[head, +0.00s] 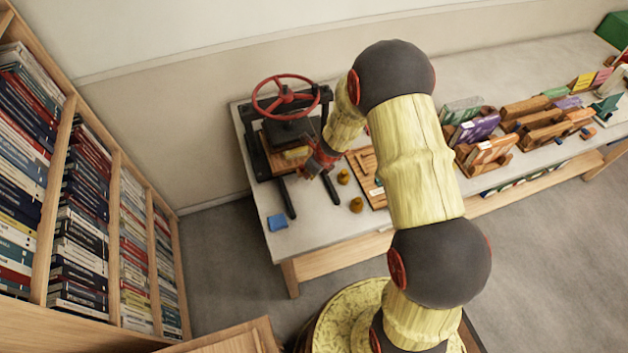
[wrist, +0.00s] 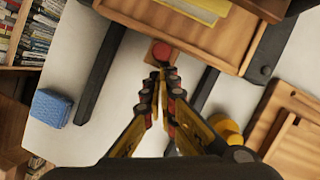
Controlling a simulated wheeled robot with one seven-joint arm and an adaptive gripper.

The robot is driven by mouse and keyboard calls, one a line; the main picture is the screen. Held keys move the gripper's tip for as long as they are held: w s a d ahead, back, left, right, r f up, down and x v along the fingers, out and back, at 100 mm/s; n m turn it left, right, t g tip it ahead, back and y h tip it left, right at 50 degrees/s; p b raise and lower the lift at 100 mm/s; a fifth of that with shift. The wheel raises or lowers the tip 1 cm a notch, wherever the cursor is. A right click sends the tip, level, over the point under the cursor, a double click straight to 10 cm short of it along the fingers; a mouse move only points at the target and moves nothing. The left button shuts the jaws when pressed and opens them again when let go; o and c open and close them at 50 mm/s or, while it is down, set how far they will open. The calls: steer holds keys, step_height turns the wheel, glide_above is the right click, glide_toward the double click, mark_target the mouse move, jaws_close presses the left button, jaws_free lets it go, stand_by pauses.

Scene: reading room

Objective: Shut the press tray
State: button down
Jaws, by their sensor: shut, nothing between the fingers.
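The black press with its red handwheel (head: 283,95) stands at the left end of the table. Its wooden tray (wrist: 205,38) lies across the top of the wrist view, with a yellow book or block (wrist: 200,8) on it. A red round knob (wrist: 164,53) on a small wooden block sits at the tray's front edge. My gripper (wrist: 160,74) is shut and empty, its fingertips just in front of the knob; I cannot tell whether they touch it. In the head view my gripper (head: 311,168) is at the press's front right and hides part of the tray.
Two dark rails (head: 287,199) reach forward from the press over the table. A blue block (head: 277,222) lies at front left. Two yellow-brown weights (head: 356,205) and a wooden board (wrist: 300,130) are to the right. Book racks (head: 490,151) fill the table farther right.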

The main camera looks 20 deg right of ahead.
steer(key=shift+w+p, duration=0.6)
steer(key=shift+w, duration=0.6)
steer(key=shift+w+r, duration=0.1)
